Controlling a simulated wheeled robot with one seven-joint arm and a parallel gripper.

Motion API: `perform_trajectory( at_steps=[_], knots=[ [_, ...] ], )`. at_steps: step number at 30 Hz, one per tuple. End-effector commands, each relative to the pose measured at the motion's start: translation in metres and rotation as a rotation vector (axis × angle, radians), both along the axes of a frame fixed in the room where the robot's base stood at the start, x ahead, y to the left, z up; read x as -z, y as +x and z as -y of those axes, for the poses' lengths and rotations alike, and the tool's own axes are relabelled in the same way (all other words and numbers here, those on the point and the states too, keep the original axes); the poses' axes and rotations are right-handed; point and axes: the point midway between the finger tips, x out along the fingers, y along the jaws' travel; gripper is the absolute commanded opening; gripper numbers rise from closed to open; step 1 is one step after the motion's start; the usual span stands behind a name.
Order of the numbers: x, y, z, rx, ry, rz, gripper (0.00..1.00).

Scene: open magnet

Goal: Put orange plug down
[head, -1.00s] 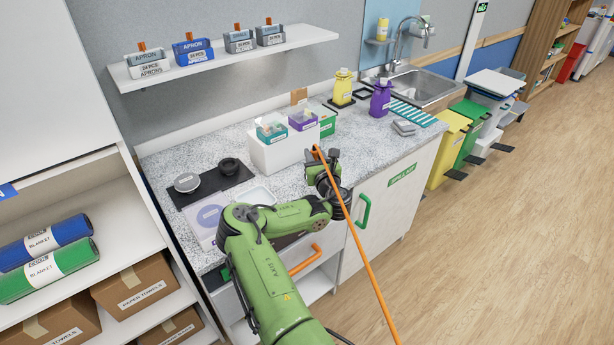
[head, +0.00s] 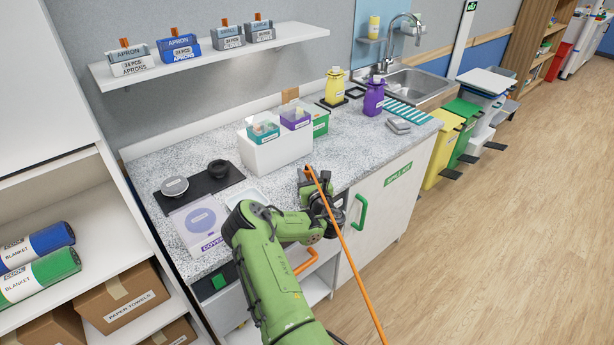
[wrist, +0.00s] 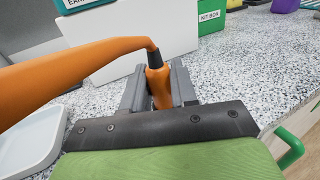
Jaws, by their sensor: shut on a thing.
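The orange plug (wrist: 159,88) is in the wrist view, between the two grey fingers of my gripper (wrist: 160,86). My gripper is shut on it. An orange cable (wrist: 75,68) runs from the plug's dark collar to the left in the wrist view. In the head view my gripper (head: 308,181) is at the front edge of the speckled counter (head: 345,149), and the cable (head: 352,254) hangs down past the front toward the floor. The plug's lower end is hidden by my gripper, so I cannot tell whether it touches the counter.
A white box (head: 272,153) bearing small bins stands behind my gripper, with a green kit box (head: 320,123) beside it. A white tray (wrist: 32,140) lies left. A green handle (head: 361,212) sticks out below the counter. Speckled counter to the gripper's right is clear.

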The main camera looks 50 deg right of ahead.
Motion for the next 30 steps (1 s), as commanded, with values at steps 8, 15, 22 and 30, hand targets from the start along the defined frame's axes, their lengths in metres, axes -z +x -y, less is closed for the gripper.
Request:
perform_trajectory(
  at_steps=[8, 15, 22, 30],
  knots=[
    [0.002, 0.000, 0.000, 0.000, 0.001, -0.001, 0.53],
    [0.001, 0.000, 0.000, 0.000, 0.001, -0.001, 0.53],
    [0.002, -0.029, -0.018, 0.007, 0.004, 0.003, 0.53],
    [0.003, -0.083, -0.057, 0.004, 0.003, 0.001, 0.53]
  ],
)
